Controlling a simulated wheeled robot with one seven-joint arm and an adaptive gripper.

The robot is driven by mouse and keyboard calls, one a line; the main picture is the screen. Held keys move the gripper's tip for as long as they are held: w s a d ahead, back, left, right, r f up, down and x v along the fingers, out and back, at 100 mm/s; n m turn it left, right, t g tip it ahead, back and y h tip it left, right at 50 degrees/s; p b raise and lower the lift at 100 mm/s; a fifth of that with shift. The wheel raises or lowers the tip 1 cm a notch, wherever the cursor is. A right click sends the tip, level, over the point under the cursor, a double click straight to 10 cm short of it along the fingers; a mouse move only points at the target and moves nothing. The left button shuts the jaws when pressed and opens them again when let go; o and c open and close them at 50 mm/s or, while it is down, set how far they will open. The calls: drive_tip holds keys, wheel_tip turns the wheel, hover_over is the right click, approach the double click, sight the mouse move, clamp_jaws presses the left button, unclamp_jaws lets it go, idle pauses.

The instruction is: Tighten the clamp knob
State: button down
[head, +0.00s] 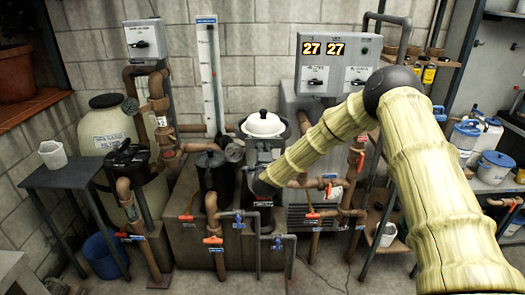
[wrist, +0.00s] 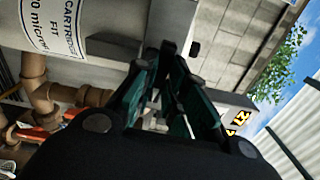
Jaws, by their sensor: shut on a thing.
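In the wrist view, my gripper (wrist: 167,62) has its two dark green fingers drawn together at the tips. A small dark piece (wrist: 168,47) shows at the fingertips, against a grey block (wrist: 172,18). I take this piece for the clamp knob; most of it is hidden by the fingers. The white filter housing (wrist: 35,62) with a cartridge label stands close on the left of that view. In the head view, my arm reaches from the right to the housing under the white lid (head: 264,126). The fingers cannot be made out there.
Brown pipes with red-handled valves (head: 212,240) and blue-handled valves (head: 238,218) crowd the front of the pump block. A control box with digits (head: 338,65) hangs behind my arm. A tan tank (head: 108,133) stands left, near a dark side table (head: 68,176).

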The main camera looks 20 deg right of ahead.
drive_tip(key=m+b, duration=2.8)
drive_tip(key=b, duration=1.6)
drive_tip(key=shift+f, duration=0.1)
idle(0.7)
drive_tip(key=shift+n, duration=0.3)
drive_tip(key=c, duration=1.4)
unclamp_jaws()
drive_tip(key=shift+d, duration=0.1)
drive_tip(key=shift+o, duration=0.2)
